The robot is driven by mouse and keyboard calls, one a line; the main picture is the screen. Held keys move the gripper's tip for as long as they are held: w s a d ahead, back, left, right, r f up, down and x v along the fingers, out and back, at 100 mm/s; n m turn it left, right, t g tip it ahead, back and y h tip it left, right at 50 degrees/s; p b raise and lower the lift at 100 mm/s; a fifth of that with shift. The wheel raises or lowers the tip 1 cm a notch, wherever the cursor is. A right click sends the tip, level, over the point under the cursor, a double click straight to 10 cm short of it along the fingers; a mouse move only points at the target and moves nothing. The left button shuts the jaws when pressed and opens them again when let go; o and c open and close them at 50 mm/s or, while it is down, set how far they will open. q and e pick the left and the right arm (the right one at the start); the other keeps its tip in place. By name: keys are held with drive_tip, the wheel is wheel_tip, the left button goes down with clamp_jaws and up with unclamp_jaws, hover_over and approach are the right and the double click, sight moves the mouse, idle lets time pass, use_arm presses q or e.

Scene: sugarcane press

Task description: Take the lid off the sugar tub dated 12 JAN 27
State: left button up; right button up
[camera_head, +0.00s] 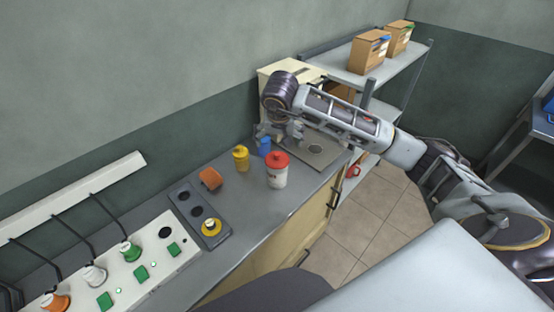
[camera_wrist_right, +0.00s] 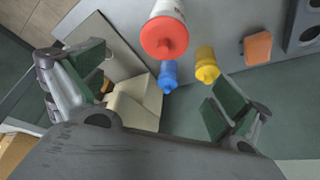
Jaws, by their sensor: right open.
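A white tub with a red lid (camera_head: 277,159) stands on the grey counter; its label is too small to read for a date. In the right wrist view the red lid (camera_wrist_right: 164,37) points toward my gripper, with the white body behind it. A small blue container (camera_head: 264,146) and a yellow one (camera_head: 241,158) stand near it; both also show in the wrist view, blue (camera_wrist_right: 168,76) and yellow (camera_wrist_right: 207,66). My right gripper (camera_head: 281,132) is open and empty, beyond the red-lidded tub and apart from it. My left gripper is not in view.
An orange piece (camera_head: 210,178) lies by a dark panel with round holes (camera_head: 184,196). A white control board (camera_head: 120,262) with green buttons fills the near left. A beige machine (camera_head: 272,71) stands behind my right arm. A shelf (camera_head: 408,67) holds cardboard boxes (camera_head: 369,52).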

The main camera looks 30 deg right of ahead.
sight(277, 154)
drive_tip(key=shift+p+x, duration=0.4)
drive_tip(key=shift+x, duration=3.05)
drive_tip(key=shift+f, duration=0.1)
drive_tip(key=shift+p+x, duration=0.35)
drive_tip(key=shift+x, duration=0.4)
drive_tip(key=shift+a+p+x, duration=0.15)
drive_tip(key=shift+p+x, duration=0.05)
drive_tip(key=shift+x, duration=0.65)
drive_tip(key=shift+a+p+x, duration=0.15)
drive_tip(key=shift+p+x, duration=0.05)
drive_tip(key=shift+x, duration=0.7)
drive_tip(key=shift+w, duration=0.15)
drive_tip(key=c, duration=0.9)
